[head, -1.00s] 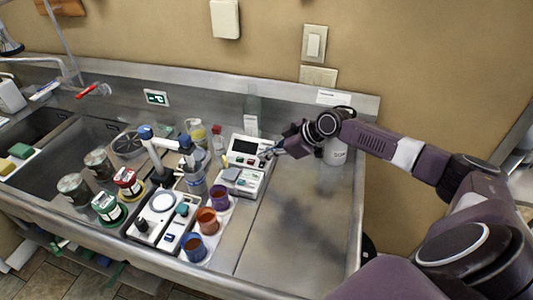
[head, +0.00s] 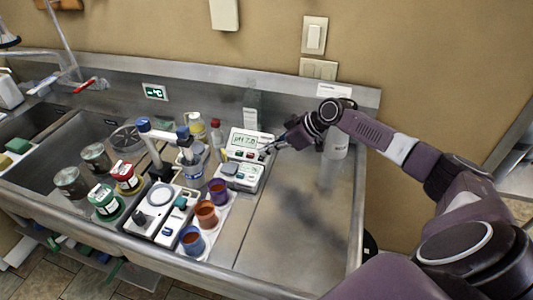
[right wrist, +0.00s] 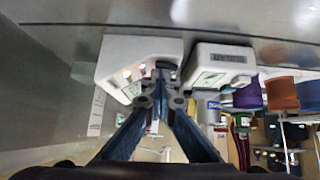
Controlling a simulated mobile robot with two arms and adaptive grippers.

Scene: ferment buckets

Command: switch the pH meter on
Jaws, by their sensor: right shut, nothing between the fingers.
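The pH meter (head: 249,136) is a white box with a sloped front, standing near the back wall of the steel counter. Its display (head: 244,142) is lit and seems to read pH 7.0, with small coloured buttons below it. My right gripper (head: 268,149) is shut and empty, its fingertips at the lower right of the meter's front. In the right wrist view the shut fingers (right wrist: 161,88) reach to the meter (right wrist: 117,57) and partly cover its panel, so I cannot tell whether they touch it. My left gripper is not in view.
A second white device (head: 242,177) stands just in front of the meter. Purple, orange and blue cups (head: 206,215) stand nearby, with jars (head: 107,204) and a sink further left. The counter (head: 300,220) at right is clear.

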